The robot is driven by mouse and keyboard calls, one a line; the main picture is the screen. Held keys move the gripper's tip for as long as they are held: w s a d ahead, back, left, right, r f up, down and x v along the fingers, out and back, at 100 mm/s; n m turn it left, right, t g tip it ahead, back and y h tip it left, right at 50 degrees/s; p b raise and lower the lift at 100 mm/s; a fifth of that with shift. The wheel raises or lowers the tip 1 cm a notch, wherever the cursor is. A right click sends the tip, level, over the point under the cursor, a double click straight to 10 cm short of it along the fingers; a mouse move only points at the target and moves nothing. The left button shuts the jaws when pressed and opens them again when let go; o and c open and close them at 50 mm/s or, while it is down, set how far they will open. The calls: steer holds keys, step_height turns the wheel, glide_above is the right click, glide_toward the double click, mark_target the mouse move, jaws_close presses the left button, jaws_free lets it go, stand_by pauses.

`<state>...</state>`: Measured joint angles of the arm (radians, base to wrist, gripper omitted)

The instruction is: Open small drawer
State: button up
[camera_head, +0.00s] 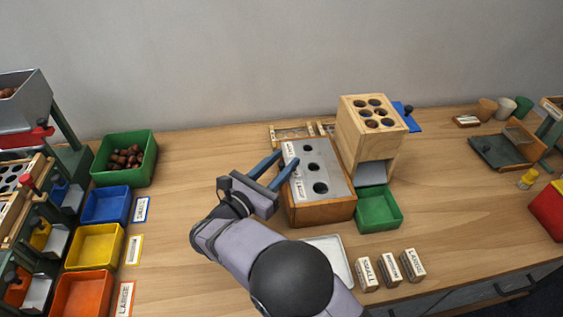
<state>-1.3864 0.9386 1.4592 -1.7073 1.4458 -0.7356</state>
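My gripper (284,160) is over the left part of a wooden box (322,212) with a grey metal top. The top has three round holes and white labels. The two blue fingers are apart, with nothing clearly held between them. A small red part shows close beside the right fingertip; whether they touch is unclear. No drawer is plainly marked as the small one. At the far left, a green stand carries blue (60,190), yellow (40,236) and orange (17,282) knobbed parts that look like small drawers. A blue bin (106,206) has a label (141,210) beside it.
A green bin (148,178) holds chestnuts. Yellow (95,247) and orange (83,296) bins stand in front. A wooden block with holes (371,140) stands behind a green tray (379,209). Labelled blocks (389,269) stand near the front edge.

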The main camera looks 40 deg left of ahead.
jaws_close()
steer(key=s+a+b, duration=0.1)
steer(key=s+a, duration=0.7)
steer(key=shift+b, duration=0.4)
jaws_free()
steer(key=s, duration=0.7)
steer(key=shift+s, duration=0.15)
stand_by(0.8)
